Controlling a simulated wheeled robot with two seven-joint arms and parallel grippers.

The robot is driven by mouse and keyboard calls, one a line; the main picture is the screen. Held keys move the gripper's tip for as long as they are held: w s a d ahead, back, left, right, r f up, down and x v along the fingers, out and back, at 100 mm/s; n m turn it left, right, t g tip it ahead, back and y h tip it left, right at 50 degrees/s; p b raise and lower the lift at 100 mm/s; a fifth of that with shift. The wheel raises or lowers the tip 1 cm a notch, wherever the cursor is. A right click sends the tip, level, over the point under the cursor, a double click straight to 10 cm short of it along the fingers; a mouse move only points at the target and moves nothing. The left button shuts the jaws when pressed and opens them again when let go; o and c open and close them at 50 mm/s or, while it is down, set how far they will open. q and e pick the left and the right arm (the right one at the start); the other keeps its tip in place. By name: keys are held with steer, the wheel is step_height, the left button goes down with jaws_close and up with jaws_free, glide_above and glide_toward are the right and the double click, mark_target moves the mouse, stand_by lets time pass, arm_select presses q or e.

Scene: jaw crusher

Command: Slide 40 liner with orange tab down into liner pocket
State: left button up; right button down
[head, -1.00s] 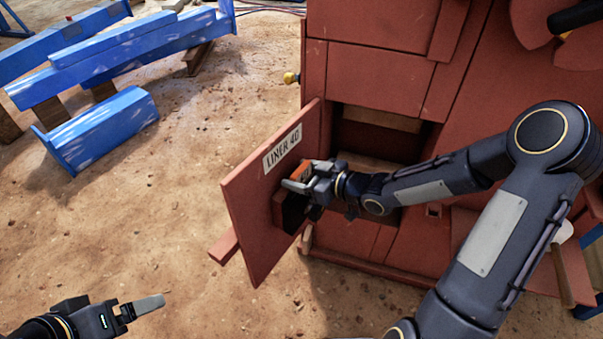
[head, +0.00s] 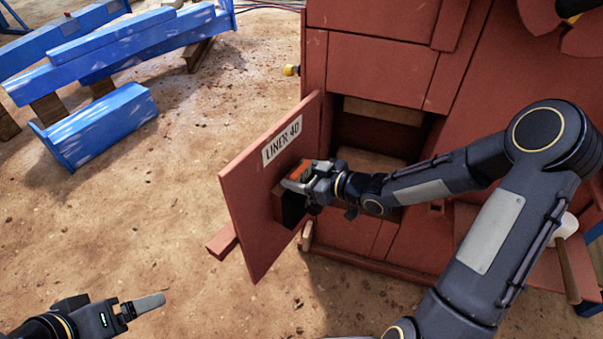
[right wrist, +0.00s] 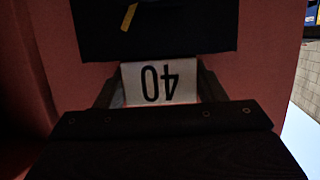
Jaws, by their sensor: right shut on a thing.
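A red upright panel (head: 245,185) with a white LINER 40 label stands out from the red machine in the head view. A dark, box-like pocket (head: 279,206) sits on its near face. My right gripper (head: 296,181) is shut on the liner by its orange tab (head: 300,170), right above the pocket. Most of the liner is hidden by the gripper and pocket; I cannot tell its depth inside. A white plate marked 40 (right wrist: 160,83) shows upside down in the right wrist view. My left gripper (head: 143,307) is at the lower left, seen edge-on, with nothing visible in it.
The red crusher body (head: 375,70) with an open recess (head: 375,135) stands behind my right arm. A mallet (head: 567,232) rests on a red ledge at the right. Blue beams (head: 130,50) and a blue block (head: 97,128) lie at the upper left. Sandy ground between is clear.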

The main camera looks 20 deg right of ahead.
steer(key=shift+f, duration=0.25)
steer(key=shift+c, duration=2.2)
jaws_free()
steer(key=shift+o, duration=1)
steer(key=shift+s+f, duration=0.1)
steer(key=shift+f, duration=0.1)
steer(key=p+v, duration=0.2)
steer(key=v, duration=0.5)
steer(key=shift+s+d+r, duration=0.2)
steer(key=shift+s, duration=0.05)
